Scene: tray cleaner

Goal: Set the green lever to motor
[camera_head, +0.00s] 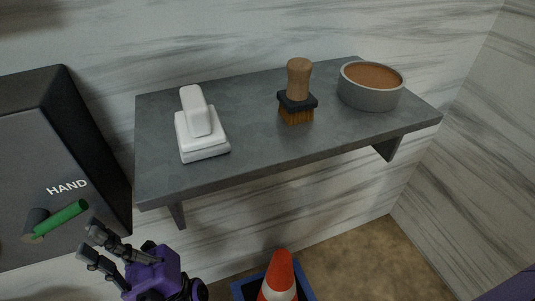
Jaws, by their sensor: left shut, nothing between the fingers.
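The green lever (62,219) sits on the front of a dark box (35,140) at the left, on a dark round hub. It points to the right and slightly up, below the white word HAND (67,187). No motor label shows in this view. My left gripper (92,241) is shut and empty, just right of and below the lever's free end. Its dark fingers point to the upper left, and a small gap seems to separate them from the lever. My right gripper is not in view.
A grey wall shelf (240,140) is right of the box. It holds a white block-like tool (200,128), a wooden-handled brush (298,85) and a grey bowl (370,96) with brown contents. An orange-and-white cone (280,273) stands in a blue tray (242,290) below.

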